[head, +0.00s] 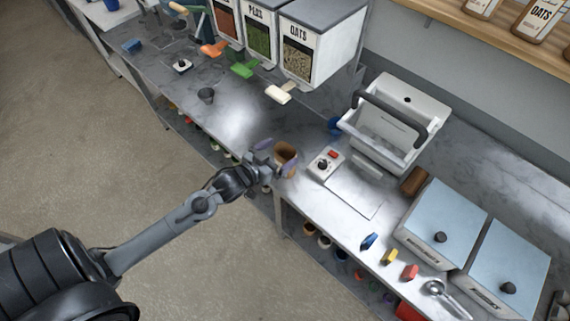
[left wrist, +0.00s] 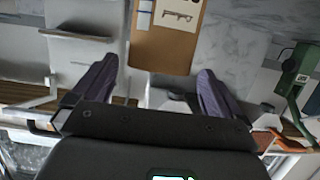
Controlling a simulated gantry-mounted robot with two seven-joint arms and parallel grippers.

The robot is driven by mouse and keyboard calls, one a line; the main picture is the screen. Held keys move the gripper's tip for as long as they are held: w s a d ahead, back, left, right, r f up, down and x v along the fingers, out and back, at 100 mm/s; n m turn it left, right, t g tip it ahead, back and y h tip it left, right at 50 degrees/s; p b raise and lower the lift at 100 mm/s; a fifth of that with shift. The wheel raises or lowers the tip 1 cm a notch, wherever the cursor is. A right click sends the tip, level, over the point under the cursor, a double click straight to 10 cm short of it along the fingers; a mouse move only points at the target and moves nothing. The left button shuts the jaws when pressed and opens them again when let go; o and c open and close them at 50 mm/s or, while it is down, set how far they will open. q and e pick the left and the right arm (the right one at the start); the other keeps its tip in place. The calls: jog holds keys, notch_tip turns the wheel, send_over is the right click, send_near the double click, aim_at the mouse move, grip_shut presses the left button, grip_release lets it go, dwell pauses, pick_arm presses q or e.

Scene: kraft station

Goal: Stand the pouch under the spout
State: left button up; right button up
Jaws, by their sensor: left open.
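A brown kraft pouch (head: 287,153) with an open top is at the edge of the steel counter, at the fingers of my left gripper (head: 275,159). In the left wrist view the pouch (left wrist: 165,40) shows a printed label and lies ahead, between the lines of the two purple fingers of the gripper (left wrist: 157,75). The fingers are spread, with gaps on both sides of the pouch. Whether the pouch rests on the counter is unclear. Three dispensers stand at the back, with an orange spout (head: 214,49), a green spout (head: 245,70) and a white spout (head: 279,94). My right gripper is out of view.
A scale with a red display (head: 326,162) and a white machine with a dark handle (head: 392,125) stand right of the pouch. Two blue-lidded bins (head: 442,222) are farther right. Counter between cup and pouch is clear.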

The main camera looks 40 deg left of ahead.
aim_at(290, 147)
pick_arm(q)
jog(key=shift+f+x, duration=0.1)
jog(key=shift+x, duration=1.2)
jog(key=shift+f+x, duration=0.15)
jog(key=shift+x, duration=1.15)
jog(key=shift+s, duration=0.15)
jog(key=c, duration=1.4)
jog(key=shift+r, duration=0.1)
